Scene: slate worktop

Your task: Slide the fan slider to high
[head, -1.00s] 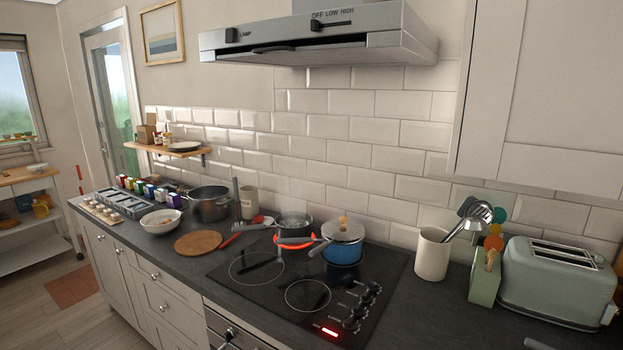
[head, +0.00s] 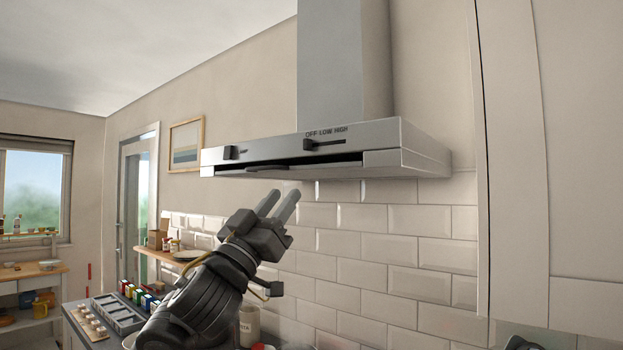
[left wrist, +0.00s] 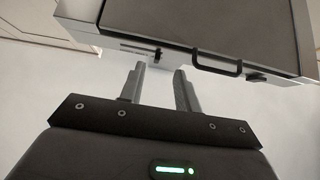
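The fan slider (head: 308,144) is a small dark knob on the front of the range hood (head: 270,150). It stands at the left end of its slot, under OFF; LOW and HIGH are printed to its right. In the left wrist view the slider (left wrist: 157,55) shows just beyond the fingertips, its slot running left. My left gripper (head: 281,196) points up, below and in front of the hood, apart from the slider. Its fingers (left wrist: 160,70) are apart with nothing between them.
The lamp switch (head: 228,152) is on the hood's left front, and a dark handle (head: 295,167) is at its lower front edge. A wall cabinet (head: 560,150) stands to the right. A shelf (head: 172,255) is behind my left arm. The tiled wall below the hood is clear.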

